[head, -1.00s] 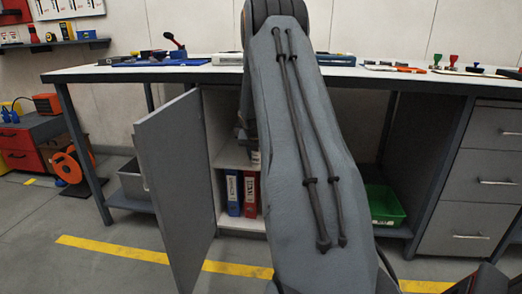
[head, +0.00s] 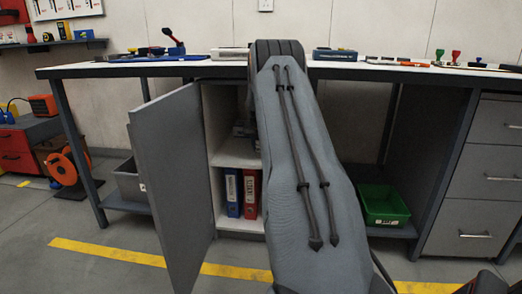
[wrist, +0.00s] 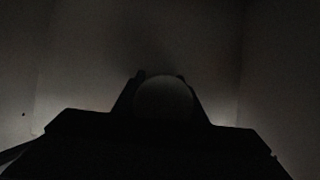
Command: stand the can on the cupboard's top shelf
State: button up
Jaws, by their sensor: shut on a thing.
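The cupboard (head: 176,170) under the workbench has its grey door swung open to the left. Its shelf (head: 238,160) shows above a lower compartment with binders. My arm reaches into the upper compartment and hides most of it in the head view. In the wrist view my gripper (wrist: 166,92) is a dark outline, shut on the can (wrist: 166,100), whose round end shows dimly between the fingers. The cupboard's inner walls surround it. I cannot tell whether the can touches the shelf.
Blue and red binders (head: 241,193) stand in the lower compartment. A green bin (head: 383,205) sits on the bench's low shelf to the right. The workbench top (head: 110,71) holds several tools. The open door stands close on the left of my arm.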

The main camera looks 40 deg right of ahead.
dwell(0.3)
jog(key=o, duration=1.3)
jog(key=shift+r, duration=0.2)
jog(key=p+v, duration=0.2)
jog(key=v, duration=0.1)
jog(key=shift+s+a+r, duration=0.1)
jog(key=shift+s+a, duration=0.2)
jog(key=shift+s, duration=0.05)
jog(key=s+a+p, duration=0.1)
jog(key=s+a, duration=0.1)
jog(key=s+a+p, duration=0.1)
jog(key=s+a, duration=0.1)
jog(key=a, duration=0.1)
jog(key=s+a+p, duration=0.1)
jog(key=s+a, duration=0.2)
jog(key=shift+a+f, duration=0.2)
